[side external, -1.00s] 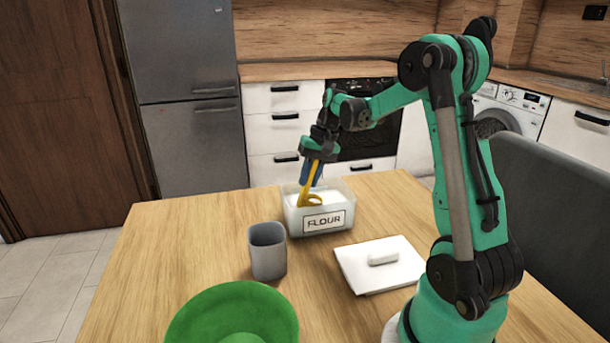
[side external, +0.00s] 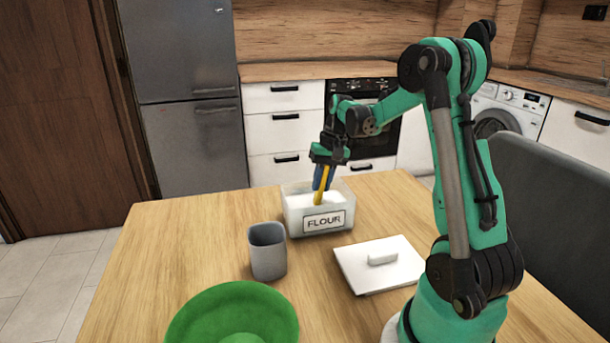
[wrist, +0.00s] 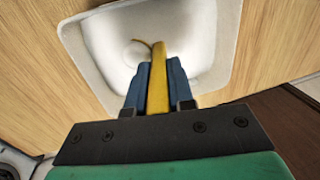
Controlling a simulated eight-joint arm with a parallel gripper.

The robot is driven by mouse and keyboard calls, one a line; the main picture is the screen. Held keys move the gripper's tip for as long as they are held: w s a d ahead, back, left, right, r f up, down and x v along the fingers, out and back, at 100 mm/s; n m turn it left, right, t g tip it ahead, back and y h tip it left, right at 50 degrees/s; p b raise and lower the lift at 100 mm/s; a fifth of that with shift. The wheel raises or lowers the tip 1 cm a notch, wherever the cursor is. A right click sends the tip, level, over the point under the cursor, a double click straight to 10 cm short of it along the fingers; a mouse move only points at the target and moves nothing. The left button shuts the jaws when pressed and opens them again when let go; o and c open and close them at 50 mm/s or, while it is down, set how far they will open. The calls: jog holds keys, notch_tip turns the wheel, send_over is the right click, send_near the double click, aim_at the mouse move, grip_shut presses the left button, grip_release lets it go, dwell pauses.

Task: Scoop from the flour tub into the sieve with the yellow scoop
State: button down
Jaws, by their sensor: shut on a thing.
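The flour tub (side external: 318,220) is a pale, open box labelled FLOUR on the table, with white flour inside. It also shows in the wrist view (wrist: 217,30). My gripper (side external: 323,180) is over the tub, pointing down, its blue fingers shut on the yellow scoop (side external: 321,187). In the wrist view the scoop's handle (wrist: 158,80) runs between the blue fingers, and its bowl end is down in the flour, mostly hidden. I cannot identify the sieve for certain; a green round, wide-rimmed thing (side external: 205,312) stands at the front left, cut off by the picture's bottom edge.
A grey cup (side external: 267,252) stands on the table in front of the tub, to its left. A white lid with a handle (side external: 381,265) lies to the right, close to my arm's base. The table's left part is clear. A dark chair (side external: 550,200) is at the right.

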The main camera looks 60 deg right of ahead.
jog(key=shift+w+a+r+g+h, duration=0.2)
jog(key=shift+w+a+g+h, duration=0.3)
jog(key=shift+g+h, duration=0.3)
notch_tip(320, 180, up, 8)
jog(key=w+a, duration=0.1)
dwell(0.6)
jog(key=shift+r, duration=0.1)
dwell(0.9)
jog(key=shift+w+f, duration=0.35)
jog(key=shift+f, duration=0.15)
dwell(0.7)
